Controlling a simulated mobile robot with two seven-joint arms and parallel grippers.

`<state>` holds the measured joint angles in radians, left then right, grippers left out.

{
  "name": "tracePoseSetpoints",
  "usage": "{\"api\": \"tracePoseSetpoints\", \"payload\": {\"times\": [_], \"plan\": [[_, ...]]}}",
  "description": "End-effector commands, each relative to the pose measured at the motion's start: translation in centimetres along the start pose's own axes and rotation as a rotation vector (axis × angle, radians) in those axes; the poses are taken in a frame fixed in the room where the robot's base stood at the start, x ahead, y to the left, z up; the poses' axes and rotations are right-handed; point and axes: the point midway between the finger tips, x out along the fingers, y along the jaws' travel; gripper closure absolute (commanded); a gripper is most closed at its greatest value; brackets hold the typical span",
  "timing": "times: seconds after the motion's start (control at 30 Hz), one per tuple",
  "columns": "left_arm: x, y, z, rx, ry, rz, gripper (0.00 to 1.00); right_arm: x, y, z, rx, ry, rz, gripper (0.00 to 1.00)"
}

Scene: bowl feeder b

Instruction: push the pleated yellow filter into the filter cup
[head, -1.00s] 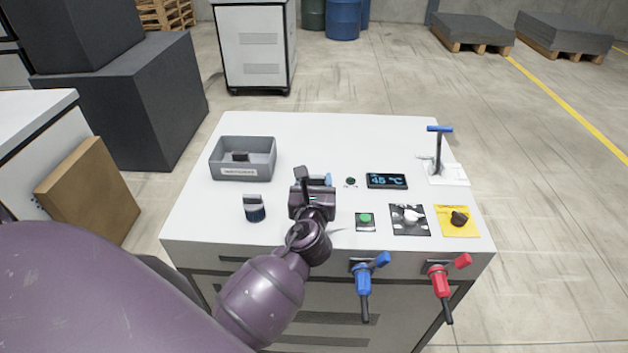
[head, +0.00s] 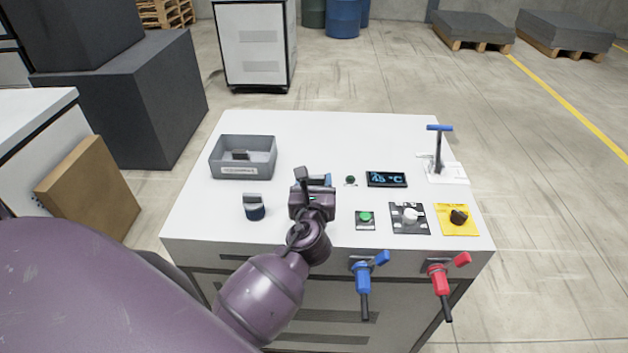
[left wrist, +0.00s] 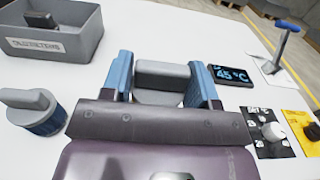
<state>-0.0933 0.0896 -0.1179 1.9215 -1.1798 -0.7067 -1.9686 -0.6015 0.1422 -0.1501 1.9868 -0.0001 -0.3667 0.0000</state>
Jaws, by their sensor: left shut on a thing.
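My left gripper (head: 315,183) is over the middle of the white cabinet top. In the left wrist view, its two blue fingers (left wrist: 162,80) are shut on a grey grip bar (left wrist: 160,72) with a paler rounded part just below it. The rest of that part is hidden by the gripper, so I cannot tell whether it is the filter or how it sits in the cup. No yellow pleats show in either view. My right gripper is out of view.
A dark blue cylinder with a grey grip (head: 254,207) stands to the left. A grey bin (head: 243,171) labelled for old filters holds a dark part. To the right are a temperature display (head: 386,180), a green button (head: 365,217), knobs and a blue-handled lever (head: 438,150).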

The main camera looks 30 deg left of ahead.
Motion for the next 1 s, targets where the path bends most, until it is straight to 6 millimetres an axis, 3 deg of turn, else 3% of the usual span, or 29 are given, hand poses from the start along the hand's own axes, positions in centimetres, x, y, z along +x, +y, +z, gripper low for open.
{"api": "tracePoseSetpoints", "payload": {"times": [0.37,1.0], "plan": [[0.0,0.0,0.0,0.000,-0.001,0.000,0.71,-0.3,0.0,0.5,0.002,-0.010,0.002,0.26],[0.0,0.0,-0.4,0.000,-0.001,0.000,0.71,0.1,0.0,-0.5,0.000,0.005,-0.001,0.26]]}}
